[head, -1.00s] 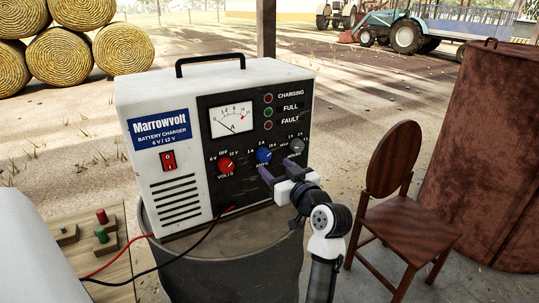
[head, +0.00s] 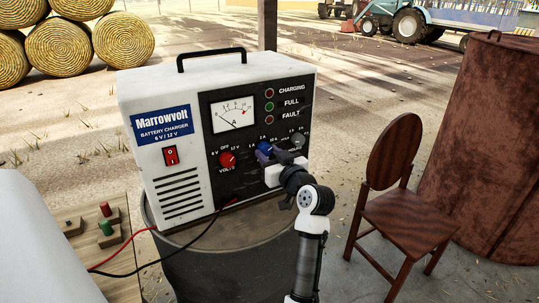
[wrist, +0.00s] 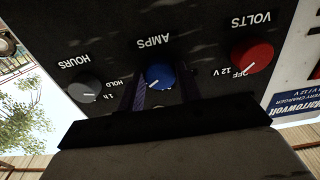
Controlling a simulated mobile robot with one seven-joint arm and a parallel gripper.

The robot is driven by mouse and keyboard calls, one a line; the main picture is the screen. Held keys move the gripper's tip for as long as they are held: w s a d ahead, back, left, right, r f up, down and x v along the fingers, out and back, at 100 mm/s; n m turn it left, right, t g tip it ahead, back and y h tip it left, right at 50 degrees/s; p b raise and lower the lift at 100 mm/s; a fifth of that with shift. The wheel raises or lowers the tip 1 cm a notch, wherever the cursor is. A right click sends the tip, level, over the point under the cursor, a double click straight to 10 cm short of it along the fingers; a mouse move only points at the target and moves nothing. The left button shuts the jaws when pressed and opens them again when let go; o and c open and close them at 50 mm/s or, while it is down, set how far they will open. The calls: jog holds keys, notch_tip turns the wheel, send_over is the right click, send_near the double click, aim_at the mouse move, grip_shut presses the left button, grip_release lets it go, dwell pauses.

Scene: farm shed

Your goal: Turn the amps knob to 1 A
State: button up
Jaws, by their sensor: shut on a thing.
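The white Marrowvolt battery charger (head: 180,90) stands upright on a dark drum. Its black panel carries the blue amps knob (head: 265,147), with a 1 A label at its upper left and a 10 A label at its upper right. My gripper (head: 272,154) is shut on the blue knob, one finger on each side. In the upside-down wrist view, the knob (wrist: 160,76) sits between the fingers, its white line pointing to the lower left. That is the upper right when upright, the 10 A side. The amps marks are hidden in that view.
The red volts knob (head: 227,159) is left of the amps knob, and the grey hours knob (head: 298,139) is close on the right. Red and black cables leave the charger's lower front. A wooden chair (head: 395,205) and a rusty tank (head: 485,150) stand to the right.

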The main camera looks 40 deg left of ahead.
jog(key=shift+f+n+b, duration=0.15)
jog(key=shift+n+b, duration=0.15)
jog(key=shift+b, duration=0.25)
jog(key=shift+c, duration=0.3)
jog(key=shift+f+n+b, duration=0.15)
jog(key=shift+n+b, duration=0.35)
jog(key=shift+b, duration=0.5)
jog(key=n+b, duration=0.2)
jog(key=b, duration=0.1)
jog(key=shift+d+f+b, duration=0.1)
jog(key=shift+b, duration=0.3)
jog(key=n+b, duration=0.4)
jog(key=shift+w+b, duration=0.1)
jog(key=shift+b, duration=0.2)
jog(key=n+b, duration=0.3)
jog(key=shift+n+b, duration=0.3)
jog(key=shift+b, duration=0.05)
jog(key=n+b, duration=0.1)
jog(key=n, duration=0.1)
jog(key=n+b, duration=0.3)
jog(key=n, duration=0.1)
jog(key=shift+r+b, duration=0.25)
jog(key=shift+b, duration=0.05)
jog(key=n+b, duration=0.1)
jog(key=n, duration=0.2)
jog(key=n+b, duration=0.1)
jog(key=n, duration=0.2)
jog(key=shift+r+n, duration=0.2)
jog(key=shift+n, duration=0.2)
